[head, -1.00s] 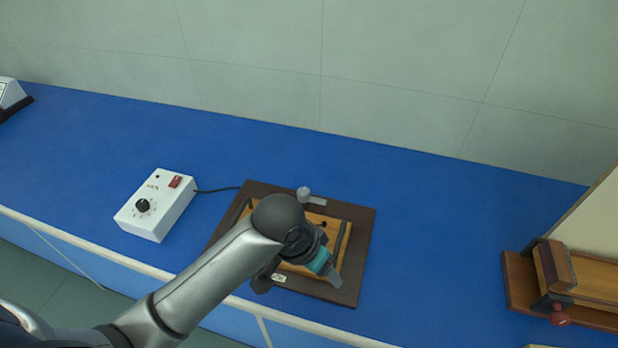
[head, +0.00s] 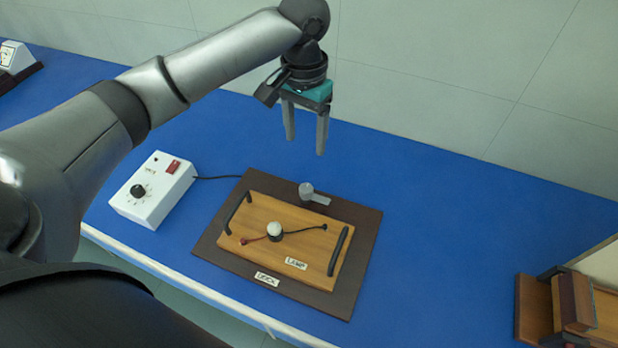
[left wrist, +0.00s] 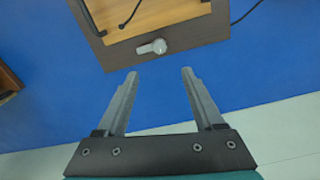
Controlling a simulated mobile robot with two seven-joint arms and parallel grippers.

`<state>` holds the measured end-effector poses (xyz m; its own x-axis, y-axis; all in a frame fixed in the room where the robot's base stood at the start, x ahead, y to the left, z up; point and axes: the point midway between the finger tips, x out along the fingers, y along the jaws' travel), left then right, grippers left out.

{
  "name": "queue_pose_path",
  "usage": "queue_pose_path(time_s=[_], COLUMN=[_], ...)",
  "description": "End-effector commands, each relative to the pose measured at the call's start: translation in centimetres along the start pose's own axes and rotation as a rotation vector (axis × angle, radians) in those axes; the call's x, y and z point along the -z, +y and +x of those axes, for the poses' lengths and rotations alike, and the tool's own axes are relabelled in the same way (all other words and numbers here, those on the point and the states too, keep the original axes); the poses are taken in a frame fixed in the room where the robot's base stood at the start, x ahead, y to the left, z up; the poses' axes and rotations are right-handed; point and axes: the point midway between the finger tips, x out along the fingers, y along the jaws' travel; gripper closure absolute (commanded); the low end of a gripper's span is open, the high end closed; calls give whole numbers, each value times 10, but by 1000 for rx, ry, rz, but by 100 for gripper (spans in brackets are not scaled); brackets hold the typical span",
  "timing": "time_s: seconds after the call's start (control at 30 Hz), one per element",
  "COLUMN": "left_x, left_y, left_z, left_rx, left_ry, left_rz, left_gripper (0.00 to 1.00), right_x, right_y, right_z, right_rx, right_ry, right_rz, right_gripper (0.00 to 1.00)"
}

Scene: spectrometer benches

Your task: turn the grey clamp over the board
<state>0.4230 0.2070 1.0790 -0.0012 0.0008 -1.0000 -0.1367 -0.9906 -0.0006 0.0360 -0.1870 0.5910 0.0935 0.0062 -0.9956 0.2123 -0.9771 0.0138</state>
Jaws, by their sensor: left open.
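The grey clamp (head: 315,195) sits at the back edge of the wooden lamp board (head: 295,222), on the dark base plate (head: 345,290). Its arm points right, along the board's back edge, and appears not to lie over the board. The clamp also shows in the left wrist view (left wrist: 152,47), beyond my fingertips. My left gripper (head: 305,146) is open and empty, raised above the bench behind the clamp with fingers pointing down. In the left wrist view its two fingers (left wrist: 158,72) are spread wide, with the clamp apart from them. My right gripper is not in view.
The board bears a white bulb (head: 274,229), leads and two dark handles. A white control box (head: 153,190) with a dial and red switch stands left, its cable running to the base plate. A wooden apparatus (head: 565,310) stands at the right. Blue bench (head: 440,230) is clear between.

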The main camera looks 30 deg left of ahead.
Motion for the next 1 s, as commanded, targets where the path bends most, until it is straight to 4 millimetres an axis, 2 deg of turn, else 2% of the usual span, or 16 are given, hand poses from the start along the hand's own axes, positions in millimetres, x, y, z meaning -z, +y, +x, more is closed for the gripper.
queue_pose_path(time_s=[0.17,0.6,0.8,1.0], left_x=[-1,-1,0,0], left_y=[0,1,0,0], left_z=[25,118,143,150], left_rx=[0,0,0,1], left_ry=[-6,-3,-1,1], left_rz=[0,2,2,3], left_gripper=[31,31,31,31], right_x=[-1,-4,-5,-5], right_y=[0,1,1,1], right_z=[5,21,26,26], right_rx=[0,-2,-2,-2], right_ry=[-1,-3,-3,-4], right_rz=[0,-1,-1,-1], right_gripper=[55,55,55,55])
